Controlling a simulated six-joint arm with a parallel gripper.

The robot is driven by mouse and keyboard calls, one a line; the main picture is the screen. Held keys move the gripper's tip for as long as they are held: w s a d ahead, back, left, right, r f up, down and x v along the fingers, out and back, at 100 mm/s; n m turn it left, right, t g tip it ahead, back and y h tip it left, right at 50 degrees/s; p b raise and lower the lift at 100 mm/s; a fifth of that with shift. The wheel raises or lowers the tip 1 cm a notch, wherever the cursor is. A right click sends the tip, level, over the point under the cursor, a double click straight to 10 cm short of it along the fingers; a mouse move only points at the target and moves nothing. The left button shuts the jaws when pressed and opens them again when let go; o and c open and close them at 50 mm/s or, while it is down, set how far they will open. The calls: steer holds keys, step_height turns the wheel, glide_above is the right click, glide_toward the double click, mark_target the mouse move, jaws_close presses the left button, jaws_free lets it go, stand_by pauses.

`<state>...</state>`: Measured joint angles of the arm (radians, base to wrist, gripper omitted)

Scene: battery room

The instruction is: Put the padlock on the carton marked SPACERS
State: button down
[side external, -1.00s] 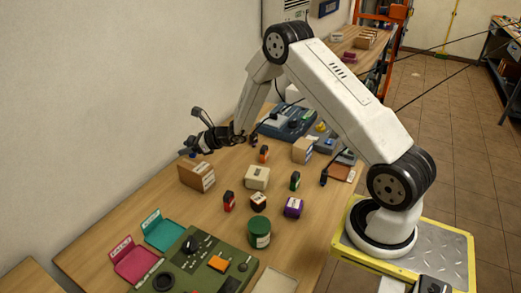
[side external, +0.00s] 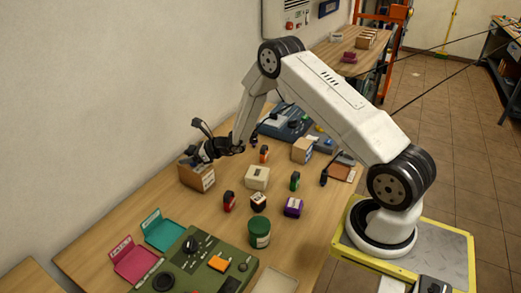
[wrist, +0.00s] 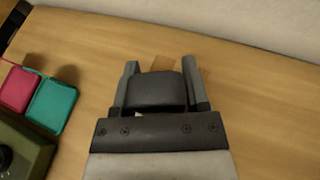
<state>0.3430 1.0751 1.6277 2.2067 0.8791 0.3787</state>
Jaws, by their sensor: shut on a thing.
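My gripper (side external: 198,153) is low at the far left, right at the top of a brown carton (side external: 197,180). The carton's printed label is too small to read. My gripper also shows in the wrist view (wrist: 158,72), shut on a dark rounded block, taken to be the padlock (wrist: 157,92).
A second carton (side external: 302,150) stands near the back right. A cream box (side external: 257,177), a red item (side external: 229,201), a green item (side external: 295,181), a purple box (side external: 293,207) and a green tub (side external: 260,233) stand mid-table. Pink (side external: 135,259) and teal (side external: 164,231) trays lie in front.

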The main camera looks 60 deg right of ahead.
steer(key=shift+f, duration=0.1)
steer(key=shift+c, duration=0.4)
jaws_free()
steer(key=v, duration=1.2)
stand_by(0.4)
